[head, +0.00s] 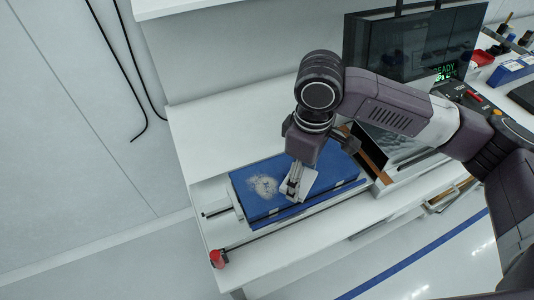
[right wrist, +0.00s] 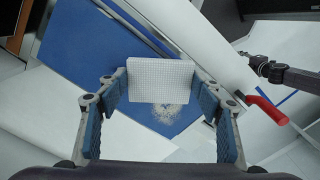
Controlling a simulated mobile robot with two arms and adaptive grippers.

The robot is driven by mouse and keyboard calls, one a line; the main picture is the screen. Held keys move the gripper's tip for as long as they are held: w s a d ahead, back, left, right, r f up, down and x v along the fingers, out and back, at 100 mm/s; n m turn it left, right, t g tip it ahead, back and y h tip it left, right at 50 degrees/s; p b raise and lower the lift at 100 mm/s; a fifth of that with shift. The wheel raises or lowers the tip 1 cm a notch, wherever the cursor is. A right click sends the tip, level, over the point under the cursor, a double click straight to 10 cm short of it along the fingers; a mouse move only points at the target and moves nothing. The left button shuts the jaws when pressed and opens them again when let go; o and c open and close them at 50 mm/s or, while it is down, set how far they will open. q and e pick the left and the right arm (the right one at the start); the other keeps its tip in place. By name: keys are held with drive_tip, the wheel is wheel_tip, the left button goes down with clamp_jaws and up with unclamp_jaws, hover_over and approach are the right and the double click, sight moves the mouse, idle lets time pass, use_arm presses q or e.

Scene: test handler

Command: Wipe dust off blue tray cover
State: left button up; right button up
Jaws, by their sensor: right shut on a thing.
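The blue tray cover (head: 244,188) lies on the white bench, with a pale patch of dust (head: 264,185) on its left half. My right gripper (head: 293,187) is over the cover just right of the dust. It is shut on a white cloth (head: 309,182). In the right wrist view the cloth (right wrist: 160,82) is a flat, gridded white piece between the two fingers, and it hides part of the blue cover (right wrist: 90,40). Dust (right wrist: 165,112) shows just below the cloth's lower edge. I cannot tell whether the cloth touches the cover. My left gripper is not in view.
A dark machine with a READY display (head: 415,45) stands behind. Bare white bench top (head: 215,135) lies behind the cover.

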drive_tip(key=w+a+n+p, duration=0.1)
drive_tip(key=a+n, duration=0.1)
drive_tip(key=a+n+p, duration=0.1)
drive_tip(key=a+n, duration=0.2)
drive_tip(key=w+a+r+n+p, duration=0.1)
drive_tip(key=a+n, duration=0.1)
drive_tip(key=n, duration=0.1)
drive_tip(key=shift+w+a+r, duration=0.1)
drive_tip(key=shift+w+a, duration=0.2)
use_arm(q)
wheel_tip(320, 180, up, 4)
use_arm(e)
drive_tip(key=shift+w+a+n, duration=0.15)
drive_tip(key=shift+a+n, duration=0.25)
drive_tip(key=shift+n, duration=0.3)
drive_tip(key=b, duration=0.5)
hover_over(266, 185)
drive_tip(key=f, duration=0.4)
drive_tip(key=shift+a+f, duration=0.1)
drive_tip(key=shift+a, duration=0.1)
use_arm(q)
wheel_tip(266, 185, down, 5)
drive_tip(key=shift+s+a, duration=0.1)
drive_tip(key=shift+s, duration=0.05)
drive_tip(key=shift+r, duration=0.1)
use_arm(e)
drive_tip(key=shift+d+p, duration=0.15)
drive_tip(key=shift+p, duration=0.6)
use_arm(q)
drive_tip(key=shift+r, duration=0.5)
